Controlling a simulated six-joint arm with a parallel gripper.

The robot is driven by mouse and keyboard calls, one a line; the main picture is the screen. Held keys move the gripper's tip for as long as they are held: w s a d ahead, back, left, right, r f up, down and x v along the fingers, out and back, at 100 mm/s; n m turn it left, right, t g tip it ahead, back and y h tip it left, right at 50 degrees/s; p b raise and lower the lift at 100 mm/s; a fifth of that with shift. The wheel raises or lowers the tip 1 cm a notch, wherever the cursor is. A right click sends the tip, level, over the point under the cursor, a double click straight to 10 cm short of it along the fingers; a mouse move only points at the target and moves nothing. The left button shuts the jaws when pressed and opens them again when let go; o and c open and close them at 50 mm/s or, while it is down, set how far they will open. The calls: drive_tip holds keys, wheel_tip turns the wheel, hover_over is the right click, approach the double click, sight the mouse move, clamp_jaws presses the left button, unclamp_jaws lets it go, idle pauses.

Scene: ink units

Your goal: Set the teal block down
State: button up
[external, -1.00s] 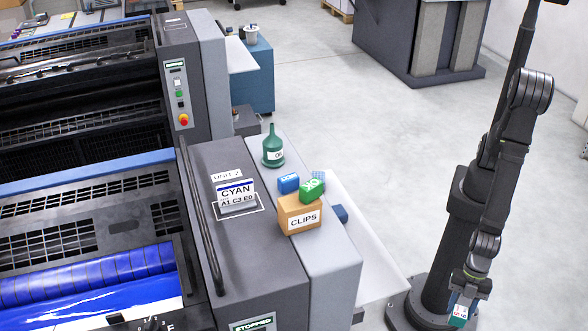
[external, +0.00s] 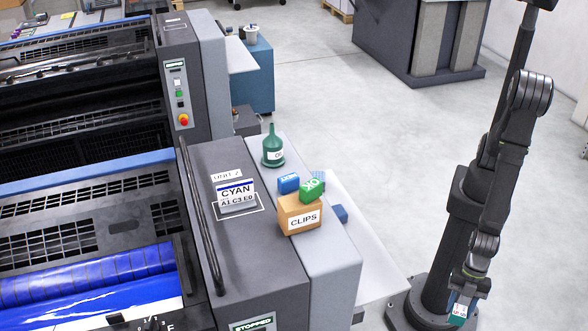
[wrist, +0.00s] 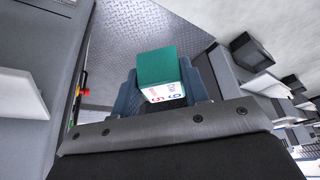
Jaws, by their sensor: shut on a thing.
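The teal block (wrist: 160,72) is between the fingers of my gripper (wrist: 172,92) in the wrist view. Its top is plain teal and a white face with printed marks points toward the camera. In the external view, my gripper (external: 466,297) hangs low at the right, by my arm's base, with the block (external: 460,311) showing below it, partly hidden by the fingers. The gripper is shut on the block. I cannot tell from these views whether the block touches any surface.
On the press side cover stand a tan CLIPS box (external: 299,214), a green block (external: 312,188), a blue block (external: 288,183), a green oil bottle (external: 272,149) and a CYAN sign (external: 236,193). In the wrist view, metal tread plate (wrist: 135,30) lies beyond the block.

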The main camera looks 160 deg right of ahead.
wheel_tip(320, 180, up, 18)
drive_tip(key=s+d+m+h, duration=0.1)
drive_tip(key=s+d+m, duration=0.25)
drive_tip(key=d, duration=0.85)
drive_tip(key=s+d+m+h, duration=0.15)
drive_tip(key=s+d, duration=0.35)
drive_tip(key=d, duration=0.7)
drive_tip(key=s+d+m+g, duration=0.1)
drive_tip(key=s+d+m, duration=0.3)
drive_tip(key=s+d, duration=1.15)
hover_over(359, 244)
drive_tip(key=shift+h, duration=0.35)
wheel_tip(359, 244, down, 12)
drive_tip(key=shift+w, duration=0.1)
drive_tip(key=shift+f, duration=1.95)
